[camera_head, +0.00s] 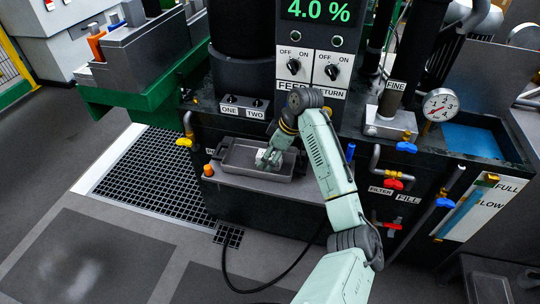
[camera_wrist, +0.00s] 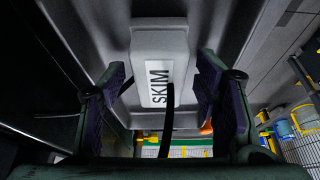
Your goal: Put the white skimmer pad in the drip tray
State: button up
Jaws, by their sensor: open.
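The white skimmer pad (camera_wrist: 158,38) is a pale block with a white label reading SKIM. In the wrist view it sits between my two spread fingers, with gaps at its sides. In the head view a small pale part of it (camera_head: 262,156) shows inside the grey drip tray (camera_head: 240,178), mostly hidden by my gripper. The tray's walls surround it in the wrist view (camera_wrist: 215,20). I cannot tell for sure whether the pad rests fully on the tray floor. My gripper (camera_head: 270,158) is open, low over the tray; it also shows in the wrist view (camera_wrist: 165,85).
A panel with two knobs (camera_head: 314,68) stands behind the tray. An orange knob (camera_head: 208,170) is by the tray's left end and a blue-handled lever (camera_head: 350,153) to its right. Valves and a gauge (camera_head: 440,105) are farther right. A floor grating (camera_head: 160,175) lies at left.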

jog(key=v, duration=0.2)
jog(key=b+v, duration=0.1)
jog(key=v, duration=0.2)
jog(key=shift+d+r+b, duration=0.1)
jog(key=shift+d+b, duration=0.2)
jog(key=shift+d, duration=0.05)
jog(key=s+d, duration=0.1)
jog(key=d, duration=0.2)
jog(key=s+d+b, duration=0.1)
jog(key=d, duration=0.3)
jog(key=s+d, duration=0.2)
jog(key=d, duration=0.1)
jog(key=shift+d+b, duration=0.3)
jog(key=shift+b, duration=0.1)
jog(key=shift+c, duration=0.6)
